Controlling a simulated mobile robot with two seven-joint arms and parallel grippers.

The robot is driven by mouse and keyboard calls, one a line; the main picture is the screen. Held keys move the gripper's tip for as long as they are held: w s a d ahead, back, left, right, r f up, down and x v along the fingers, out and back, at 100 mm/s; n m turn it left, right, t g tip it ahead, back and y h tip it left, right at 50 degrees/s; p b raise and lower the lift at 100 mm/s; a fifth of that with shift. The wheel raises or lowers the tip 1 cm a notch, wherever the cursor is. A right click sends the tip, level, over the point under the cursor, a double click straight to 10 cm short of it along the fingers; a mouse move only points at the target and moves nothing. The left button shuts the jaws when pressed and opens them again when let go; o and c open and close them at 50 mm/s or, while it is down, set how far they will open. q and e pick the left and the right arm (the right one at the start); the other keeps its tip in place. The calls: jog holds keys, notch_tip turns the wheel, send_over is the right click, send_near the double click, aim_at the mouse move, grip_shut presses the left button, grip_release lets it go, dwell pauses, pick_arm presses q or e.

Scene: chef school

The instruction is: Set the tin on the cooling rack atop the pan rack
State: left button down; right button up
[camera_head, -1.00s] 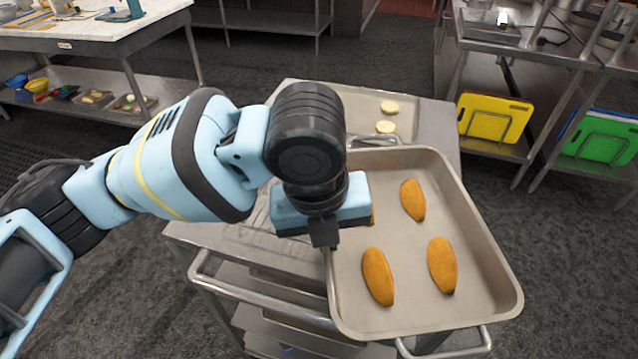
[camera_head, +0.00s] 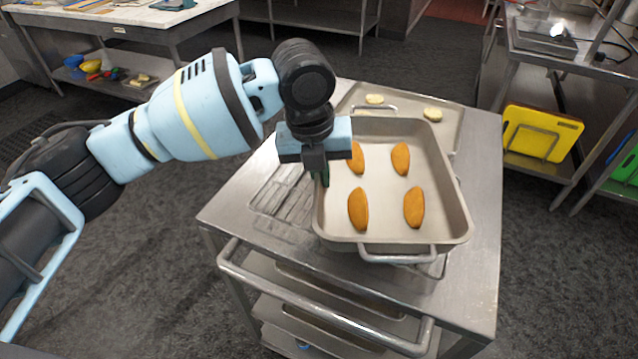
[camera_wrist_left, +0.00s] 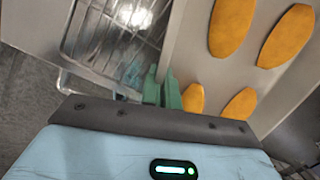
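The tin (camera_head: 438,222) is a deep grey metal pan with a handle at each end and several orange-brown loaves inside. It is over the right part of the wire cooling rack (camera_head: 283,204) on the steel top of the pan rack (camera_head: 478,190); the cooling rack's left part shows bare. Whether the tin rests fully on it I cannot tell. My left gripper (camera_head: 321,177) is at the tin's left wall. In the left wrist view its green fingers (camera_wrist_left: 162,91) are close together on the tin's wall (camera_wrist_left: 178,42). My right gripper is out of view.
A flat tray (camera_head: 453,118) with pale rounds lies behind the tin. A rail handle (camera_head: 320,305) runs along the pan rack's front. The pan rack's right top is clear. A yellow board (camera_head: 541,133) stands on a shelf at right.

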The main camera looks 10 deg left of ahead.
pick_arm(q)
jog(key=shift+r, duration=0.15)
jog(key=shift+w+a, duration=0.1)
jog(key=shift+w, duration=0.25)
jog(key=shift+f, duration=1.85)
jog(key=c, duration=2.1)
grip_release()
jog(key=shift+a+f, duration=0.1)
jog(key=shift+f, duration=0.05)
jog(key=o, duration=0.4)
jog(key=r, duration=0.4)
jog(key=s+a+r, duration=0.1)
jog(key=r, duration=0.7)
jog(key=shift+s+a+p, duration=0.15)
jog(key=shift+s+p, duration=0.05)
jog(key=shift+p, duration=0.1)
